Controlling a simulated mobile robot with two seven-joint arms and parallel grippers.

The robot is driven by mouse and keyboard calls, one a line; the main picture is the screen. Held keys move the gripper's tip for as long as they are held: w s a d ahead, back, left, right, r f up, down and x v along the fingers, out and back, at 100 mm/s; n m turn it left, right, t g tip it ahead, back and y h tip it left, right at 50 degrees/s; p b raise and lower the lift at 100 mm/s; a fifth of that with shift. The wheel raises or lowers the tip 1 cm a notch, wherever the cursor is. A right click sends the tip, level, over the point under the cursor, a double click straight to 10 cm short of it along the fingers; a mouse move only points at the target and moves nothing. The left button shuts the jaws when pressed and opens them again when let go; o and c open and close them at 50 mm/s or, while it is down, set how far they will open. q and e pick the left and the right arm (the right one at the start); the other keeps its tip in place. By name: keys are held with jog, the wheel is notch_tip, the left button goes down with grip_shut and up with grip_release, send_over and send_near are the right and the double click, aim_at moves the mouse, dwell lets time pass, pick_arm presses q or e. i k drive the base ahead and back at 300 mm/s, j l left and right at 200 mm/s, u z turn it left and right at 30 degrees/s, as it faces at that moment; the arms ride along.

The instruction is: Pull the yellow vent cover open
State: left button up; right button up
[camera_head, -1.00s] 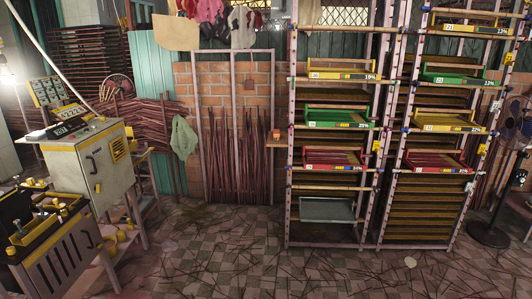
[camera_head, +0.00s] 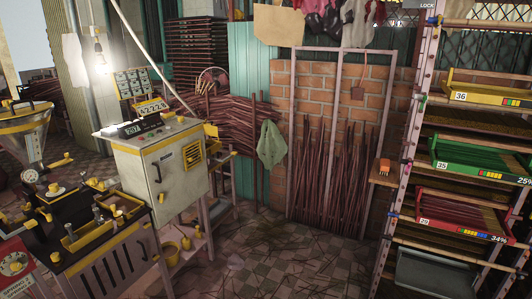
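A yellow louvred vent cover (camera_head: 192,154) is on the upper front of a grey-white control cabinet (camera_head: 160,184), left of centre in the head view. The cover looks closed and flush with the cabinet face. A dark handle shows on the cabinet door to the left of it. Neither of my grippers is in view, so nothing shows of their state or distance to the cover.
A black and yellow extruder machine (camera_head: 90,235) stands left of the cabinet, with a metal hopper (camera_head: 25,135) behind it. Shelving with coloured trays (camera_head: 482,158) stands at right. The tiled floor (camera_head: 290,255) between is mostly clear, with scattered sticks.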

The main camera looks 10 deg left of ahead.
aim_at(191, 160)
jog(key=i+u, duration=0.15)
jog(key=u, duration=0.2)
jog(key=i+u, duration=0.2)
jog(key=u, duration=0.15)
jog(key=i+l+u, duration=0.15)
jog(key=u, duration=0.2)
jog(key=i+l+u, duration=0.1)
jog(key=i, duration=0.5)
jog(key=i+l, duration=0.2)
jog(key=i, duration=0.4)
jog(key=u, duration=0.05)
